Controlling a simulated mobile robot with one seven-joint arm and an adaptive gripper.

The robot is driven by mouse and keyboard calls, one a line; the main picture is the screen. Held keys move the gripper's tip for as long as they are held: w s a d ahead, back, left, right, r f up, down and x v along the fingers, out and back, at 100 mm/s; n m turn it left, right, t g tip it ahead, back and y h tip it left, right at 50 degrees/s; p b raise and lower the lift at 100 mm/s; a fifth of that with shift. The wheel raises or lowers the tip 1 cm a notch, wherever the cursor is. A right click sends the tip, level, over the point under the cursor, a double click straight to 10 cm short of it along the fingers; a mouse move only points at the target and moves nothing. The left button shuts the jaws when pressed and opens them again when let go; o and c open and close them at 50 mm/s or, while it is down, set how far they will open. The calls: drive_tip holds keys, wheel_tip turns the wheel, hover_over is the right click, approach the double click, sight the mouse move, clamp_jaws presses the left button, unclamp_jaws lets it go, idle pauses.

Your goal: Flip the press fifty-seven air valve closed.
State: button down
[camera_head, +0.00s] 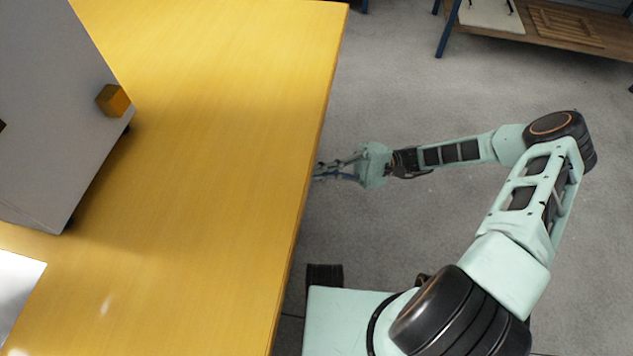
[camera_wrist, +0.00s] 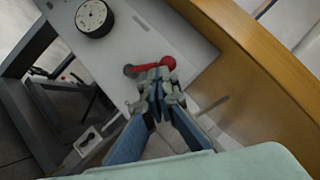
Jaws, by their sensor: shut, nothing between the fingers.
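In the wrist view a red valve lever (camera_wrist: 145,68) with a rounded red end (camera_wrist: 168,62) lies across a pale panel (camera_wrist: 120,45), roughly level in the picture. My gripper (camera_wrist: 160,76) is shut and empty, with its fingertips right at the red end and partly covering the lever. I cannot tell whether they touch it. In the head view my gripper (camera_head: 322,170) is at the right edge of the yellow table, and the table edge hides the valve and panel there.
A round black gauge (camera_wrist: 93,17) sits on the panel. Grey frame bars (camera_wrist: 28,48) stand to its left. The yellow table (camera_head: 220,100) holds a grey cabinet (camera_head: 50,110) with a yellow block (camera_head: 113,100). A wooden bench (camera_head: 540,30) stands far right; the floor between is clear.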

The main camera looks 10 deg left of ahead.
drive_tip(key=n+h+p, duration=0.1)
drive_tip(key=s+r+n+h+p, duration=0.1)
drive_tip(key=n, duration=0.1)
drive_tip(key=r+n+h+p, duration=0.1)
drive_tip(key=n, duration=0.1)
drive_tip(key=shift+s+a+r, duration=0.1)
drive_tip(key=shift+s+r, duration=0.05)
drive_tip(key=shift+s, duration=0.1)
idle(0.3)
drive_tip(key=shift+w, duration=0.1)
idle(0.4)
